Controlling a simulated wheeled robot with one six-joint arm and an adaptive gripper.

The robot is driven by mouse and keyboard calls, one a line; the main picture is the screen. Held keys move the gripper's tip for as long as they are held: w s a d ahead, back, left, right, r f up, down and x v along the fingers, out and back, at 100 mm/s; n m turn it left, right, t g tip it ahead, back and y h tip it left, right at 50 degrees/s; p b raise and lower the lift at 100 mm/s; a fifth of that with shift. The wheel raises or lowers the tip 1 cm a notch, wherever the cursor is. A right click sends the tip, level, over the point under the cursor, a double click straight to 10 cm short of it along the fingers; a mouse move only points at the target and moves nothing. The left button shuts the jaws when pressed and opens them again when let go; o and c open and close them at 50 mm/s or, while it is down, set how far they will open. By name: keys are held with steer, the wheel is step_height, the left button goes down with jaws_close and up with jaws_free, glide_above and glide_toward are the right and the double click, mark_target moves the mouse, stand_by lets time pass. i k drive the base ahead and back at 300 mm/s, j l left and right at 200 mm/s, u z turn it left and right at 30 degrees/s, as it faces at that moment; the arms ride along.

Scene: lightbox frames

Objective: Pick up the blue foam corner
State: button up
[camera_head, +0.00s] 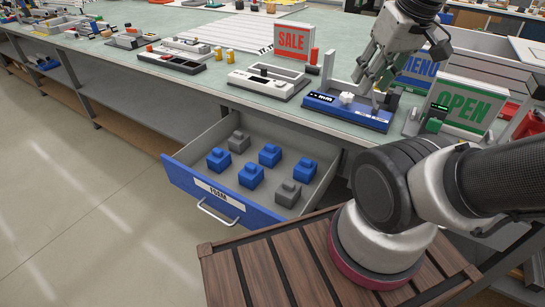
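Each is a block with a smaller raised part on top. My gripper (371,88) is over the bench, above a blue tray (340,112), well to the right of and higher than the drawer. Its fingers look spread apart, with nothing seen between them.
Two grey blocks (239,141) (288,193) share the drawer. On the bench stand a red SALE sign (292,39), a green OPEN sign (464,104), a blue MENU sign (420,66) and a white tray (268,82). The floor (80,200) left of the drawer is clear.

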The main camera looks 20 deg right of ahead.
mark_target(220, 159)
steer(key=k+j, duration=0.15)
steer(key=j, duration=0.15)
steer(key=j+z, duration=0.15)
steer(key=j, duration=0.95)
steer(key=i+j, duration=0.35)
steer(key=j, duration=0.2)
steer(key=l+z, duration=0.05)
